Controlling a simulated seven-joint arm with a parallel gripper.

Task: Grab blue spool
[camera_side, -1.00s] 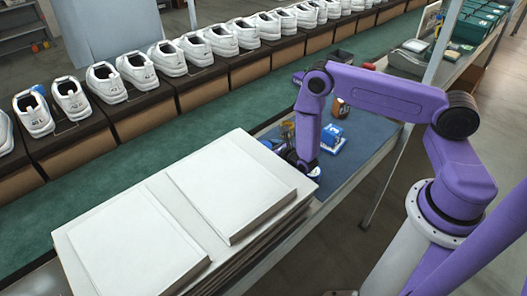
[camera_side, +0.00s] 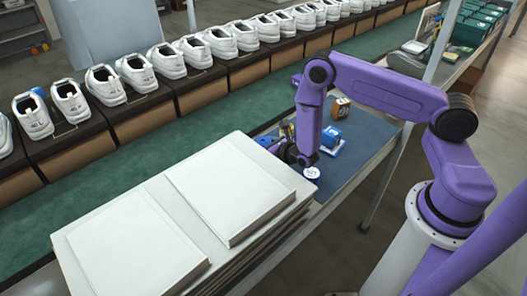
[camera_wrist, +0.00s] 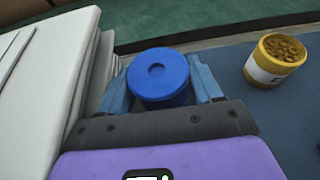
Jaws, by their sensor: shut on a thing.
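The blue spool (camera_wrist: 160,78) is a round blue cylinder with a shallow dimple in its top, seen in the wrist view. My gripper (camera_wrist: 160,92) is shut on it, with one light blue finger on each side. The spool's underside is hidden, so I cannot tell whether it touches the table. In the side view my gripper (camera_side: 275,146) is at the left part of the blue mat, close to the white stack. Small blue parts show there, but I cannot tell spool from fingers.
A yellow tin (camera_wrist: 275,60) of small brown pieces stands right of the spool. A white-topped round item (camera_side: 312,173), a blue-and-white box (camera_side: 331,140) and a brown box (camera_side: 340,108) stand on the blue mat (camera_side: 362,135). A white stack (camera_side: 225,190) is close on the left.

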